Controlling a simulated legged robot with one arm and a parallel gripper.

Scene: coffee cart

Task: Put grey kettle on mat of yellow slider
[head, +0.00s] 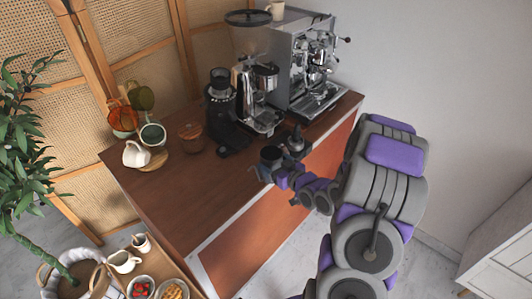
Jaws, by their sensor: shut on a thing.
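A small dark grey pitcher-like vessel (271,155), which I take for the grey kettle, is at the end of my arm near the counter's front edge. My gripper (266,172) is shut on it. The vessel looks upright, with its dark opening facing up. I cannot tell whether it touches the counter. No yellow slider can be made out. A black flat base (235,140) lies under the small black grinder, and I cannot tell whether it is the mat.
The espresso machine (304,66) and large grinder (249,75) stand at the back. A black tamper (295,140) stands just right of the vessel. A white jug (136,154), coloured cups and a wooden canister (191,136) are left. The brown counter's (190,195) front left is clear.

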